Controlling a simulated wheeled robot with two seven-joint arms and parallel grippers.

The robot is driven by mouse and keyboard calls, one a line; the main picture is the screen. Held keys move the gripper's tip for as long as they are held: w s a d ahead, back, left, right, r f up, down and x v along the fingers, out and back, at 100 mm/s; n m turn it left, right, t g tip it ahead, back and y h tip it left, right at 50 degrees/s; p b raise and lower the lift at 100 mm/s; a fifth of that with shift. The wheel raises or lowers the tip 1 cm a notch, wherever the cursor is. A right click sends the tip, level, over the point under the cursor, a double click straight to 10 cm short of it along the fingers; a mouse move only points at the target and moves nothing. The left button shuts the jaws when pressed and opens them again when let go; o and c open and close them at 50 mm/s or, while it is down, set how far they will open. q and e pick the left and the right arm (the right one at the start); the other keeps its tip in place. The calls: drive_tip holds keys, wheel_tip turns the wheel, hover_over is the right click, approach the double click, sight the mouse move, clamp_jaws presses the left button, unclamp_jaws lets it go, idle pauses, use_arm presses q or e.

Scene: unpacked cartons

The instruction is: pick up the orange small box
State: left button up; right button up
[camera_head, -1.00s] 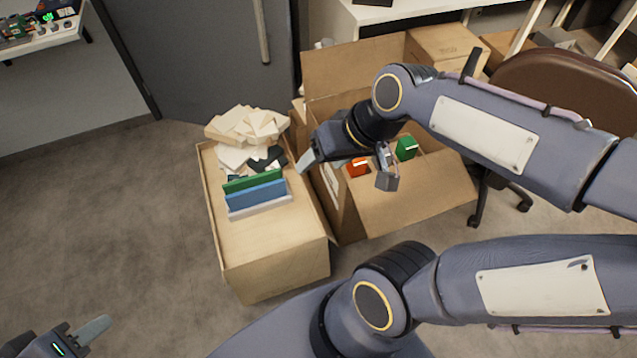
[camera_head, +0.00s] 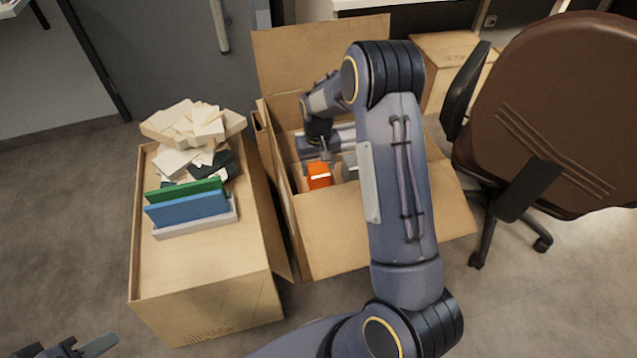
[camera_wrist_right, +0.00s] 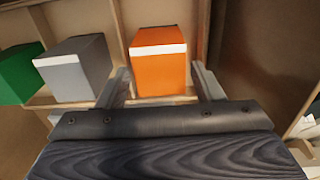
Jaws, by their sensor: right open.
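The orange small box (camera_head: 319,175) with a white stripe stands inside the open carton (camera_head: 340,235). In the right wrist view the orange box (camera_wrist_right: 158,62) is upright, just beyond and between the fingertips of my right gripper (camera_wrist_right: 160,82). My right gripper (camera_head: 322,150) is open and reaches down into the carton at the orange box; whether a finger touches the box I cannot tell. My left gripper (camera_head: 82,348) shows only partly at the bottom left corner, away from the cartons.
A grey box (camera_wrist_right: 75,68) stands beside the orange one, with a green box (camera_wrist_right: 18,74) further left. A brown chair (camera_head: 560,110) stands at right.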

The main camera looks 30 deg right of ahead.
wheel_tip(320, 180, down, 6)
drive_tip(key=shift+r+b, duration=0.1)
drive_tip(key=shift+b, duration=1.1)
drive_tip(key=shift+r, duration=0.1)
drive_tip(key=c, duration=0.8)
